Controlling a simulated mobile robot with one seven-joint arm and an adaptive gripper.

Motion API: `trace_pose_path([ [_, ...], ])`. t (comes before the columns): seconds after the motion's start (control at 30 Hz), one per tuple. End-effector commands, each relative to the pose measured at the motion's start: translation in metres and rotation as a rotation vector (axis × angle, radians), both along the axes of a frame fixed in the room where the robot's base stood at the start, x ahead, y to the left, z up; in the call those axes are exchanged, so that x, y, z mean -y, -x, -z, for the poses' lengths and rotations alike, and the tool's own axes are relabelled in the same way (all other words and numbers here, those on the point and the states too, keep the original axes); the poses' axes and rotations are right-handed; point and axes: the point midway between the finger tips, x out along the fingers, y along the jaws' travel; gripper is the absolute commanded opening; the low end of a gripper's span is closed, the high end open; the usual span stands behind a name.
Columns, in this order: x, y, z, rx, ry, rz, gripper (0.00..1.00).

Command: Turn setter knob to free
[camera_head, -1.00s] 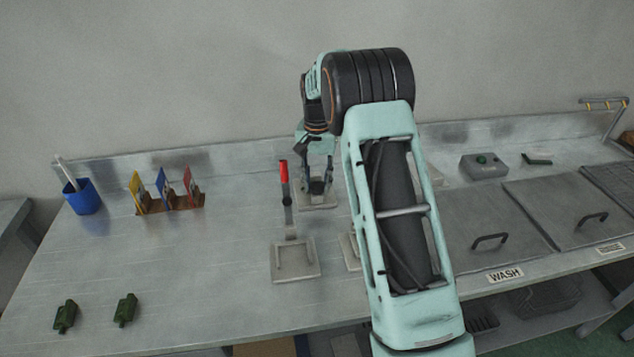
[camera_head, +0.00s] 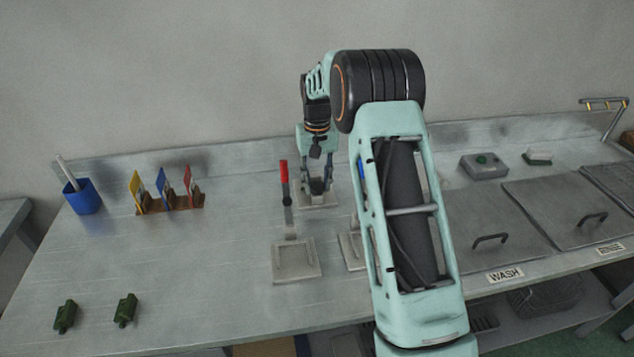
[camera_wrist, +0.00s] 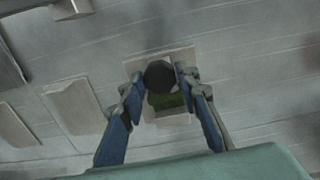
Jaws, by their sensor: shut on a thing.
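The setter knob (camera_wrist: 160,74) is a dark round cap in the wrist view, above a pale square base plate (camera_wrist: 176,119) with a green patch. My gripper (camera_wrist: 159,88) points down at it with one finger on each side. The fingers are closed on the knob. In the head view my gripper (camera_head: 317,188) is low over the same plate (camera_head: 318,201), near the back of the bench, and its fingers mostly hide the knob. I cannot read any markings on the setter.
A card rack (camera_head: 170,203) and blue cup (camera_head: 83,197) stand farther left. Two green pieces (camera_head: 125,310) (camera_head: 65,317) lie front left. A grey button box (camera_head: 484,166) is at right.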

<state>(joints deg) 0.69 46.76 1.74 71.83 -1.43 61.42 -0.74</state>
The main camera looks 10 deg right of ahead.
Motion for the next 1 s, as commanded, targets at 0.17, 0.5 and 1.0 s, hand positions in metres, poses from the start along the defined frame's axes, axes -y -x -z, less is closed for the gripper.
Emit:
trace_pose_path([
  [0.17,0.0000,-0.0001,-0.0005,0.000,-0.001,-0.166,0.06],
  [0.5,0.0002,-0.0002,-0.0008,0.001,-0.001,-0.489,0.06],
  [1.0,-0.0002,-0.0004,-0.0010,0.002,0.000,-0.933,0.06],
])
